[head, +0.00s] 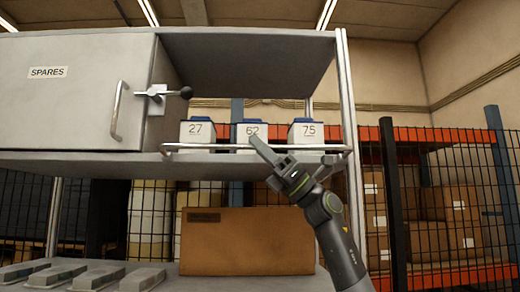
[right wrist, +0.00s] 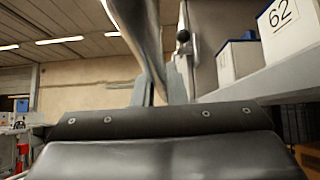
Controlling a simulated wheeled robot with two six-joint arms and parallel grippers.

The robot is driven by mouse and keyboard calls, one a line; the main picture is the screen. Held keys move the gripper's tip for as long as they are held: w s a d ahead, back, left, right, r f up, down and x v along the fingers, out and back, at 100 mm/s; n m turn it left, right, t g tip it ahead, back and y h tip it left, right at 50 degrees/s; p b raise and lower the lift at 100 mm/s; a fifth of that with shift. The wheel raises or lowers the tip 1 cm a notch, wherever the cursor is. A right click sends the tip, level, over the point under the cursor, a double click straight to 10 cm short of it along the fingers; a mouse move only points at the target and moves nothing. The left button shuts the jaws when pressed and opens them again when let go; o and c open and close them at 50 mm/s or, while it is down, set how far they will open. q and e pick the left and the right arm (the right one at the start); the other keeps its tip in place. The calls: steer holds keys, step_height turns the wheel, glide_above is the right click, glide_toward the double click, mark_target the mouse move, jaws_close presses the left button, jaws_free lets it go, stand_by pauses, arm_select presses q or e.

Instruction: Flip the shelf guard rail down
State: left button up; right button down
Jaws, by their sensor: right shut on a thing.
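The shelf guard rail (head: 205,147) is a thin pale metal bar along the front edge of the upper shelf. It stands up in front of the lower part of the numbered boxes. My right gripper (head: 268,160) is at the rail, in front of box 62, and is shut on it. In the right wrist view the rail (right wrist: 135,22) runs as a thick, blurred tube between the fingers of that gripper (right wrist: 160,88). The gripper hides part of the rail. My left gripper is not in view.
White boxes 27 (head: 198,133), 62 (head: 243,131) and 75 (head: 306,133) stand behind the rail. A SPARES cabinet (head: 70,100) with a black-knobbed latch (head: 185,92) is to the left. Below are a brown carton (head: 240,243) and several grey objects (head: 90,276).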

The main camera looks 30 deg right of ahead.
steer(key=n+g+y, duration=0.1)
steer(key=n+g, duration=0.1)
steer(key=f+n+g, duration=0.1)
steer(key=n+g, duration=0.1)
steer(key=shift+n+y, duration=0.4)
steer(key=shift+w+f+n+g+p, duration=0.1)
steer(key=shift+f+n+g+p, duration=0.35)
steer(key=shift+n+g, duration=0.9)
steer(key=shift+f+n+g+p, duration=0.3)
steer(key=shift+n+g+p, duration=0.25)
steer(key=shift+n+g, duration=0.8)
steer(key=shift+w+f+n+g+p, duration=0.1)
steer(key=shift+f+n+g+p, duration=0.35)
steer(key=shift+n+g, duration=0.9)
steer(key=c, duration=1.5)
jaws_free()
steer(key=shift+d, duration=0.1)
